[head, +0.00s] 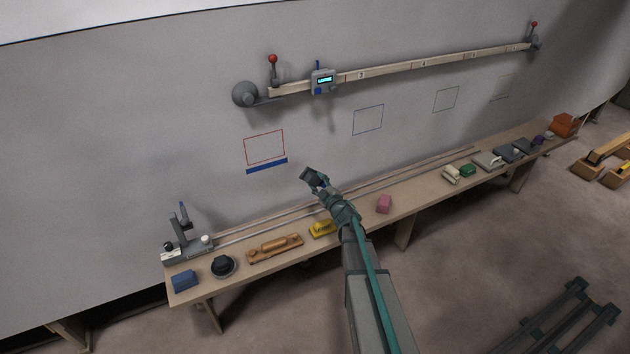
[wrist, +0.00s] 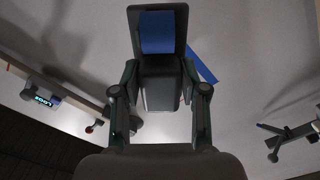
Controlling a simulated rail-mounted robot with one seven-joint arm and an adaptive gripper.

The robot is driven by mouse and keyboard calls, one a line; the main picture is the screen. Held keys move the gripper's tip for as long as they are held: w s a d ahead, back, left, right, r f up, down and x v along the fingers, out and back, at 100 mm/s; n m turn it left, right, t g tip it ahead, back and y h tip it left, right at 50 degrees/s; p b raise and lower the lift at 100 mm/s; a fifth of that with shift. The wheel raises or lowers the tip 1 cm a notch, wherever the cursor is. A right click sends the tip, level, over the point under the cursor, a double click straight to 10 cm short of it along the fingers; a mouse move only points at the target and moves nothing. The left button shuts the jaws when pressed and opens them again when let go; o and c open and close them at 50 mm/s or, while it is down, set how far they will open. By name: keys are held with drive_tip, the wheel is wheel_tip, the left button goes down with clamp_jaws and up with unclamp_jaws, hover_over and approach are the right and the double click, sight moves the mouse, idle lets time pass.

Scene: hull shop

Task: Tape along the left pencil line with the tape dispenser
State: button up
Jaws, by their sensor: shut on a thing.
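My gripper (head: 318,186) is shut on the dark tape dispenser (head: 310,175), in front of the hull wall. In the wrist view, my gripper's fingers (wrist: 160,85) clasp the dispenser's grey body, and its blue roll (wrist: 157,32) shows at the far end. A thin reddish square outline (head: 264,147) is drawn on the wall, left of and above the dispenser. Its left side line (head: 246,152) is bare. A blue tape strip (head: 267,166) lies just below its bottom edge; it also shows in the wrist view (wrist: 201,62), partly hidden by the dispenser. The dispenser appears apart from the strip.
A wooden rail (head: 430,63) with a small display unit (head: 323,81) crosses the wall above. More outlined squares (head: 368,120) run rightward. Below, a long bench (head: 285,264) holds a yellow tool (head: 322,228), a pink block (head: 384,204) and a stand (head: 185,245). The wall left of the outline is clear.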

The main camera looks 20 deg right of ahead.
drive_tip(key=shift+s, duration=0.4)
